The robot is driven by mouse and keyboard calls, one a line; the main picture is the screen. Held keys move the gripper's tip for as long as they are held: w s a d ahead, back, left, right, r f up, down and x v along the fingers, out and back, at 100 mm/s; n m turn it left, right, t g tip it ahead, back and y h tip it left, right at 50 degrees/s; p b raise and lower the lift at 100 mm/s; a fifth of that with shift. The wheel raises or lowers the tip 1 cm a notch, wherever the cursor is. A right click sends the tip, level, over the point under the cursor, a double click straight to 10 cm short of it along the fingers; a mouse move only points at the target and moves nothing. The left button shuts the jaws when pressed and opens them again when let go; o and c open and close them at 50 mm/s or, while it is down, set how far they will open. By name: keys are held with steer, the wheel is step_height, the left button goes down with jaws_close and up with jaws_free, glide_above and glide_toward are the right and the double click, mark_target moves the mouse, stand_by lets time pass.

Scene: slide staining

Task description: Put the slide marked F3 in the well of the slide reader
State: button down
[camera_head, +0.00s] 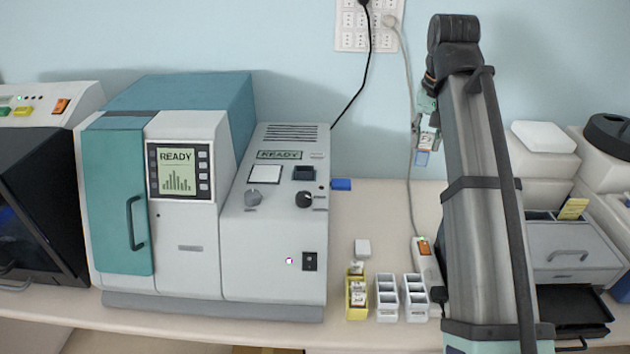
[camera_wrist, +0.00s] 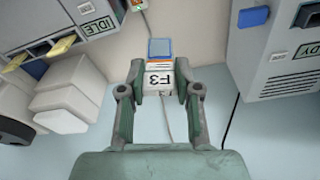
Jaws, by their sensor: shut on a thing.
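A slide marked F3 (camera_wrist: 158,79) is held between the two fingers of my gripper (camera_wrist: 160,70) in the wrist view. Its white label end with an orange band is nearest the gripper, and its blue end points away. In the head view the slide (camera_head: 423,157) hangs below my gripper (camera_head: 427,122), raised in front of the back wall. The grey instrument marked READY (camera_head: 275,230) stands left of it, with a white square (camera_head: 265,174) and a dark square recess (camera_head: 304,173) on its sloped top. I cannot tell for certain which is the well.
A yellow rack (camera_head: 356,306) holding slides stands beside two white racks (camera_head: 387,305) near the bench front. A power strip (camera_head: 427,265) and a grey machine (camera_head: 572,250) are at the right.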

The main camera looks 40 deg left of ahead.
steer(key=s+a+r+n, duration=0.1)
steer(key=s+a+r, duration=0.2)
steer(key=a, duration=0.5)
steer(key=s+a+r+n+p, duration=0.1)
steer(key=s+a+r, duration=0.25)
steer(key=a, duration=0.55)
steer(key=s+a+r, duration=0.3)
steer(key=a+r, duration=0.1)
steer(key=a, duration=0.4)
steer(key=shift+a+f+p, duration=0.15)
steer(key=shift+f+p, duration=0.45)
steer(key=shift+f, duration=4.45)
steer(key=shift+a+f+p, duration=0.1)
steer(key=shift+f+p, duration=0.45)
steer(key=shift+f, duration=4.5)
steer(key=c, duration=0.8)
jaws_free()
step_height(320, 180, up, 12)
steer(key=s+d+b, duration=0.1)
steer(key=b, duration=0.2)
steer(key=shift+s+b, duration=0.3)
